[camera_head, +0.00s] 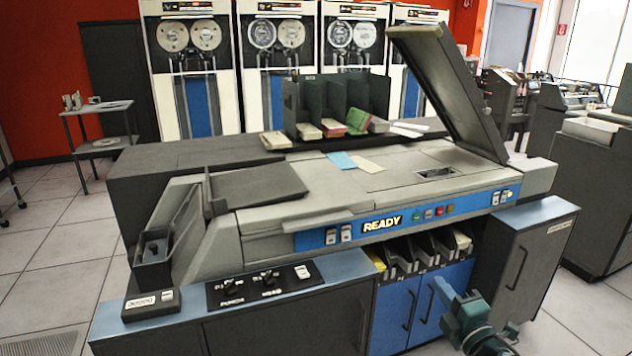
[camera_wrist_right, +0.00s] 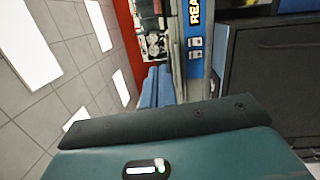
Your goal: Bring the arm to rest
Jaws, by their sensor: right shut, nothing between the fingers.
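My right arm, teal and dark, comes in at the bottom right of the head view. My left gripper is not in view.
A dark-grey cabinet (camera_head: 525,250) stands right of the gripper. Tiled floor (camera_head: 575,320) is free at the lower right.

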